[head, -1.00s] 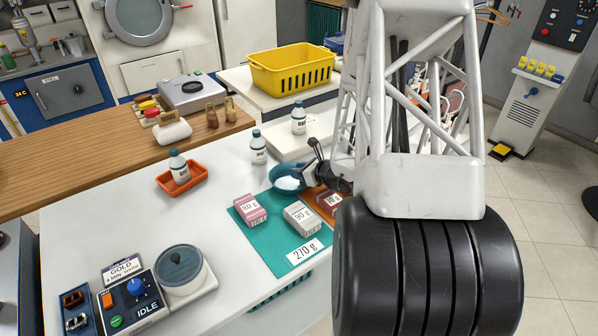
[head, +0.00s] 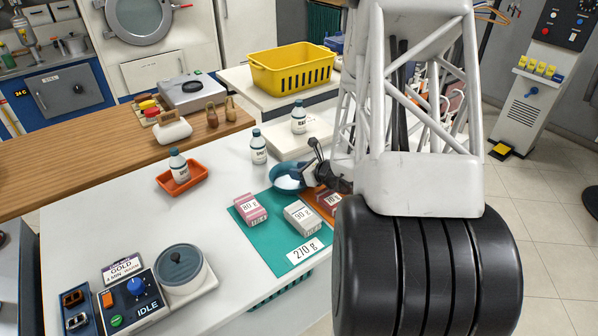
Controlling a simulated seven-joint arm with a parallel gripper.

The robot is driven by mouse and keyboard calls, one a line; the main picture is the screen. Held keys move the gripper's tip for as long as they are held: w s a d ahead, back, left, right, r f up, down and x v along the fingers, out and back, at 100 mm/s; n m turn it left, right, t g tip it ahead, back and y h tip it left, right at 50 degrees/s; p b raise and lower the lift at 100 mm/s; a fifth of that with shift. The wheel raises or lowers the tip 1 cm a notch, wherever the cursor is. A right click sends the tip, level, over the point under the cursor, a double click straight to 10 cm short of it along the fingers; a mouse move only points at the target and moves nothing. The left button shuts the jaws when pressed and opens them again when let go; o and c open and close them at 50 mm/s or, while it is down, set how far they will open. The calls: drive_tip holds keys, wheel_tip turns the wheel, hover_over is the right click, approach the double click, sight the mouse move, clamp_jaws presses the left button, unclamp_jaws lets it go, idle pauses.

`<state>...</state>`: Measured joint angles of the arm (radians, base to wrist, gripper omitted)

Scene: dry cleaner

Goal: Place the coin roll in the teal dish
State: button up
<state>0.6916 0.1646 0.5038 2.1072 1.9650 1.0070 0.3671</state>
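The teal dish (head: 276,180) is a round bowl at the far edge of a teal mat, with something white (head: 288,183) showing inside it. My gripper (head: 316,158), dark with a pale part, is at the dish's right rim. Its fingertips are small and partly hidden, so I cannot tell whether it is open or holds anything. I cannot make out a coin roll; my arm hides much of the area to the right.
The teal mat (head: 275,245) bears a pink box (head: 250,209), a grey box (head: 302,217) and a 270 g label. White bottles (head: 258,148) stand behind. The white counter at left (head: 110,215) is clear.

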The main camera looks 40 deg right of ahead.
drive_tip(key=shift+v, duration=6)
drive_tip(key=s+a+r+n+g+y, duration=0.1)
drive_tip(key=a+r+n+g, duration=0.3)
drive_tip(key=a, duration=0.4)
drive_tip(key=s+a+r+n+g+y, duration=0.1)
drive_tip(key=s+a+r+n, duration=0.1)
drive_tip(key=a+r+n, duration=0.45)
drive_tip(key=s+a+r+n+g+y, duration=0.1)
drive_tip(key=a+r+n+g+y, duration=0.3)
drive_tip(key=a, duration=0.6)
drive_tip(key=s+a+r+n+h, duration=0.4)
drive_tip(key=s+n, duration=0.3)
drive_tip(key=n, duration=0.2)
drive_tip(key=s+a+r+n+g+h, duration=0.1)
drive_tip(key=s+a+r+n+h, duration=0.4)
drive_tip(key=s+n, duration=0.3)
drive_tip(key=shift+s+a+n+h, duration=0.35)
drive_tip(key=shift+a+h, duration=0.15)
drive_tip(key=shift+h, duration=0.2)
